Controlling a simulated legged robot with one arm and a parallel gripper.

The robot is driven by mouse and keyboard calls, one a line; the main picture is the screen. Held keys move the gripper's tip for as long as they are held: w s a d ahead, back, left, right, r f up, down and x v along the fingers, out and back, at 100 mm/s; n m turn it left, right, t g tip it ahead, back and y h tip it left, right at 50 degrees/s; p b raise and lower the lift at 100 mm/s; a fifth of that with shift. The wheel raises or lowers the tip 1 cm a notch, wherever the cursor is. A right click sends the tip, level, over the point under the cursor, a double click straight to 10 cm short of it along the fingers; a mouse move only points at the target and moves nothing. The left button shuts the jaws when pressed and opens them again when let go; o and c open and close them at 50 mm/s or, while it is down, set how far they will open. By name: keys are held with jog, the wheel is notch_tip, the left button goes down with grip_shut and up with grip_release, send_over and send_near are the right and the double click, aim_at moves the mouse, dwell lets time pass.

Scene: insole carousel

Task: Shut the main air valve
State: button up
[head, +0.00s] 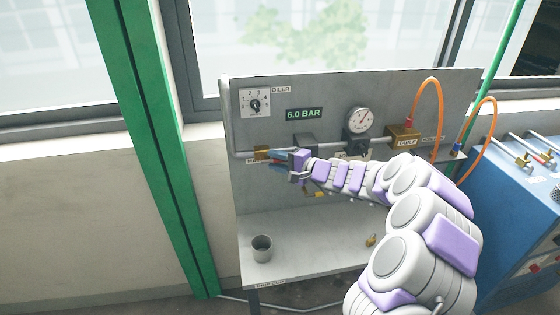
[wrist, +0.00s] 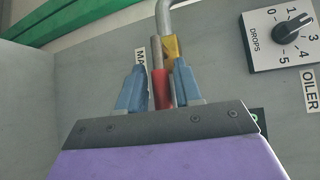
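The main air valve is a small brass body (head: 262,153) on the pipe at the left of the grey panel. The wrist view shows its brass part (wrist: 172,47) and a red lever handle (wrist: 160,90). My gripper (head: 277,159) is at the valve, and its blue fingers (wrist: 159,82) stand on either side of the red handle. They look apart, with small gaps beside it; contact is not clear. A label starting "MA" (wrist: 141,62) is partly hidden by a finger.
A grey cup (head: 262,248) and a small brass piece (head: 371,240) sit on the shelf below.

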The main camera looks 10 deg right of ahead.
jog(key=shift+a, duration=0.1)
jog(key=shift+c, duration=1.4)
jog(key=shift+d, duration=1.1)
grip_shut()
jog(key=shift+a, duration=0.1)
jog(key=shift+f, duration=0.1)
